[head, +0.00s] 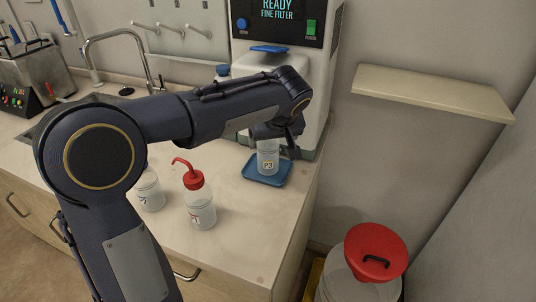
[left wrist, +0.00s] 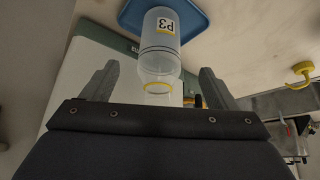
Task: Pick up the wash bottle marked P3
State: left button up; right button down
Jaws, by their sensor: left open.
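The wash bottle marked P3 (head: 268,164) is a clear bottle with a small label, standing on a blue tray (head: 253,175) in front of the white machine. In the left wrist view the bottle (left wrist: 161,52) appears upside down, with a yellow ring near its narrower end; the blue tray (left wrist: 196,22) is beyond it. My left gripper (head: 277,136) is at the bottle's upper part and hides its top in the head view. In the left wrist view its open fingers (left wrist: 157,88) lie on either side of the bottle's narrower end, with gaps on both sides. My right gripper is not in view.
A red-capped wash bottle (head: 200,204) and another clear bottle (head: 150,192), partly behind my arm, stand on the counter to the left. The white machine (head: 318,70) rises close behind the tray. A wall shelf (head: 432,92) and a red-lidded bin (head: 376,252) are at right.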

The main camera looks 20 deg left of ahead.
aim_at(269, 142)
pick_arm(q)
jog(key=shift+w+a, duration=0.4)
jog(key=shift+w, duration=0.05)
jog(key=x, duration=0.5)
jog(key=shift+w+a, duration=0.15)
jog(key=shift+w, duration=0.05)
jog(key=shift+c, duration=0.4)
jog(key=c, duration=1.5)
jog(key=shift+c, duration=0.2)
jog(key=shift+r, duration=0.1)
